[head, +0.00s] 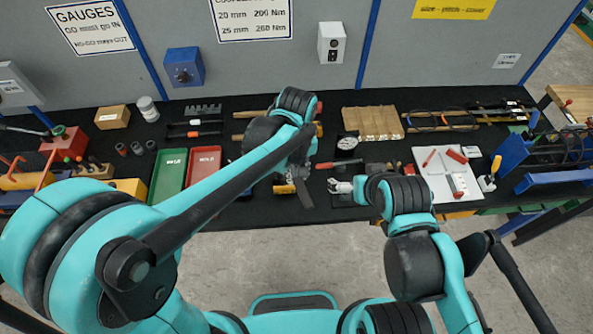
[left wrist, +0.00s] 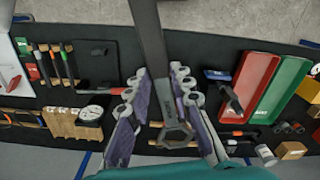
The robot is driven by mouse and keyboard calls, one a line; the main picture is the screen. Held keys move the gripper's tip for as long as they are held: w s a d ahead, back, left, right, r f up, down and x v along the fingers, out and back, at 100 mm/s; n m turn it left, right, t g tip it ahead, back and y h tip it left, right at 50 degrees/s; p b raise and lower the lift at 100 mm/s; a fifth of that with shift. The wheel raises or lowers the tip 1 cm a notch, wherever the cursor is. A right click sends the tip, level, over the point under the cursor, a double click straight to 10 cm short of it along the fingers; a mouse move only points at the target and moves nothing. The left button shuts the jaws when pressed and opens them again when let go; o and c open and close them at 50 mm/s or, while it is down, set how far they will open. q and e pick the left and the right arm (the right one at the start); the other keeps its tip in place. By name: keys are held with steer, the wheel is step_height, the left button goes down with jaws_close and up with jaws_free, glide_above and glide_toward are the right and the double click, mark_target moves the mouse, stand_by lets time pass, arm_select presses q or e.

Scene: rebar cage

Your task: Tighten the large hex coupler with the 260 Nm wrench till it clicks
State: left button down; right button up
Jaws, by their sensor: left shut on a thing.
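My left gripper (head: 296,176) is over the middle of the bench, partly hidden by its own arm. In the left wrist view its two fingers (left wrist: 163,105) are shut on a grey wrench (left wrist: 175,133) with a hexagonal ring end. A dark bar (left wrist: 150,25) runs from the grip toward the bench's front edge. The marking on the wrench is too small to read surely. My right gripper (head: 341,186) is to the right of the left one, mostly hidden by its arm. I cannot tell its finger state. I cannot make out the large hex coupler in either view.
A green tray (head: 168,175) and a red tray (head: 203,165) lie left of the left gripper. A round dial gauge (head: 347,142), a wooden block (head: 372,123) and a white board (head: 422,165) lie to the right. A blue rack (head: 550,180) stands at the right end.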

arm_select(q)
steer(key=shift+f+b, duration=2.4)
steer(key=shift+f, duration=0.5)
step_height(320, 180, down, 6)
steer(key=b, duration=0.5)
steer(key=shift+f, duration=0.2)
stand_by(0.4)
steer(key=shift+a, duration=0.1)
stand_by(0.4)
steer(key=a+m, duration=0.8)
steer(key=shift+w+a+b, duration=0.3)
steer(key=shift+a+b, duration=0.05)
stand_by(1.6)
steer(key=shift+d, duration=0.1)
steer(key=shift+s+d, duration=0.1)
steer(key=shift+d, duration=0.1)
